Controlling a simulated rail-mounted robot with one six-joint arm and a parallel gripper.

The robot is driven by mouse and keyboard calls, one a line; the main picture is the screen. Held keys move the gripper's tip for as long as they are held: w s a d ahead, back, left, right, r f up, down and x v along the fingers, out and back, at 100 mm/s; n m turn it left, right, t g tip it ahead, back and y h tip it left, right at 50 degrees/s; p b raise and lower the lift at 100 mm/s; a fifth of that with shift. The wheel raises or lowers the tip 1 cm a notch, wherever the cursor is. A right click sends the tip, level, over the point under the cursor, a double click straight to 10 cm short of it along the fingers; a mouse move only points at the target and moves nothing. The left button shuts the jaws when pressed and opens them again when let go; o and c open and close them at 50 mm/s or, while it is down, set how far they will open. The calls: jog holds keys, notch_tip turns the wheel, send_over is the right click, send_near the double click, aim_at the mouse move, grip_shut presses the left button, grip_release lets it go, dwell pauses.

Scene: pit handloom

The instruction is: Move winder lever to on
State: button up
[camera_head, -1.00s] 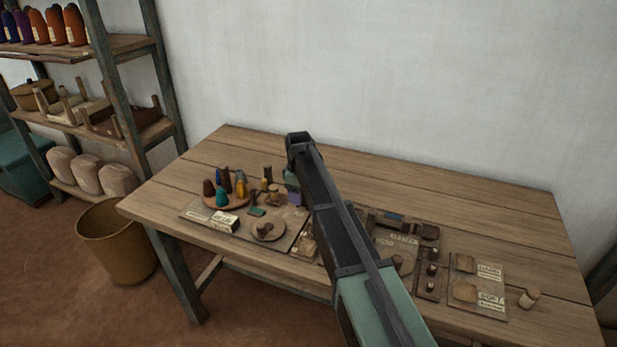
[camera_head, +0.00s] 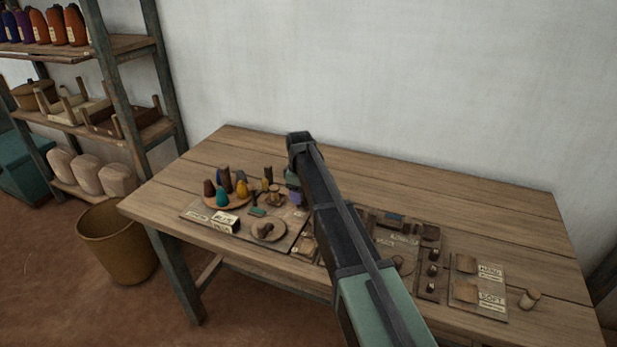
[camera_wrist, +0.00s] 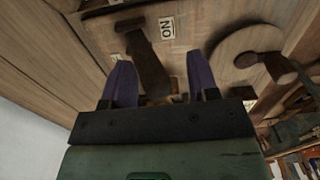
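The winder lever (camera_wrist: 147,62) is a dark brown wooden bar in the wrist view, lying on a pale board beside a white ON label (camera_wrist: 167,28) that reads upside down. My gripper (camera_wrist: 160,62) is open, with one purple finger on each side of the lever. The lever is nearer the left finger, and I cannot tell whether either touches it. In the head view my arm blocks most of the gripper, and I cannot make out the lever there.
A round disc with a crank (camera_wrist: 240,58) lies right of the gripper in the wrist view; it also shows in the head view (camera_head: 256,236). Several cones and spools stand at the table's left. Right of my arm is a panel with dark knobs (camera_head: 432,270). The table's back (camera_head: 450,195) is clear.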

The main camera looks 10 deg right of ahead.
notch_tip(320, 180, up, 7)
jog(key=p, duration=0.6)
jog(key=shift+f+p, duration=0.1)
jog(key=shift+p, duration=0.3)
jog(key=shift+f, duration=0.1)
jog(key=shift+m, duration=0.3)
jog(key=s+d+m, duration=0.2)
jog(key=s+m, duration=0.8)
jog(key=s, duration=2.1)
jog(key=shift+m, duration=0.3)
